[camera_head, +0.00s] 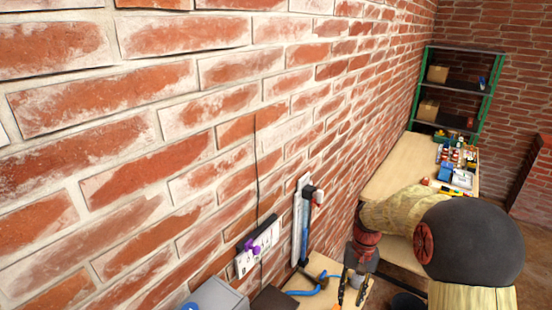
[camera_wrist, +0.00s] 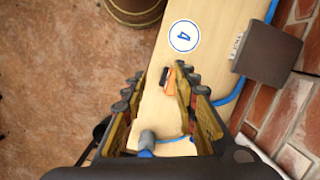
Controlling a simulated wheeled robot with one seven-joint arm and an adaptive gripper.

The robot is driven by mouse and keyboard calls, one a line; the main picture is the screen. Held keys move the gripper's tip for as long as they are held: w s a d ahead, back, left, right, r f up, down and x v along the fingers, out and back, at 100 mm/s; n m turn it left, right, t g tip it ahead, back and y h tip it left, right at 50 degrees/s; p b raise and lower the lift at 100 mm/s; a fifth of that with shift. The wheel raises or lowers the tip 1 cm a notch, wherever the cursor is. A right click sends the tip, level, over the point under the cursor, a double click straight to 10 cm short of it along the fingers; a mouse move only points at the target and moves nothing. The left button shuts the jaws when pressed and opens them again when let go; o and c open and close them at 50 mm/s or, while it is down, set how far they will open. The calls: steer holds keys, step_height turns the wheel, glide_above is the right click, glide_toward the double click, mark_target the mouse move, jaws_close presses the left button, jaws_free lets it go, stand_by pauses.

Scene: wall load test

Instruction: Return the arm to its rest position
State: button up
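My arm reaches in from the right in the head view and bends down toward a small wooden bench (camera_head: 325,275) beside the brick wall. My gripper (camera_head: 350,293) points down over this bench. In the wrist view my gripper (camera_wrist: 160,76) has its two fingers well apart, with nothing held between them. An orange and black object (camera_wrist: 169,80) lies on the bench surface beyond the fingers. A grey cylinder with a blue end (camera_wrist: 147,143) shows between the fingers. Whether the fingertips touch the bench cannot be told.
The brick wall (camera_head: 150,150) runs close along the left, with a white power strip (camera_head: 258,247) and an upright level-like tool (camera_head: 300,220) on it. A dark box (camera_wrist: 267,54) and blue cable lie near the gripper. A longer table (camera_head: 400,165) and green-framed shelf (camera_head: 457,85) stand behind.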

steer(key=s+a+r+n+t+b, duration=0.1)
steer(key=s+r+t+b, duration=0.1)
steer(key=s, duration=0.6)
steer(key=s+a+r+n+t+b, duration=0.1)
steer(key=s+r+t+b, duration=0.2)
steer(key=s+r, duration=0.3)
steer(key=s+a+r+n+t+h+b, duration=0.1)
steer(key=s+r+t+b, duration=0.2)
steer(key=s, duration=0.7)
steer(key=shift+s+a+r+b, duration=0.25)
steer(key=shift+r+b, duration=0.3)
steer(key=shift+r, duration=0.05)
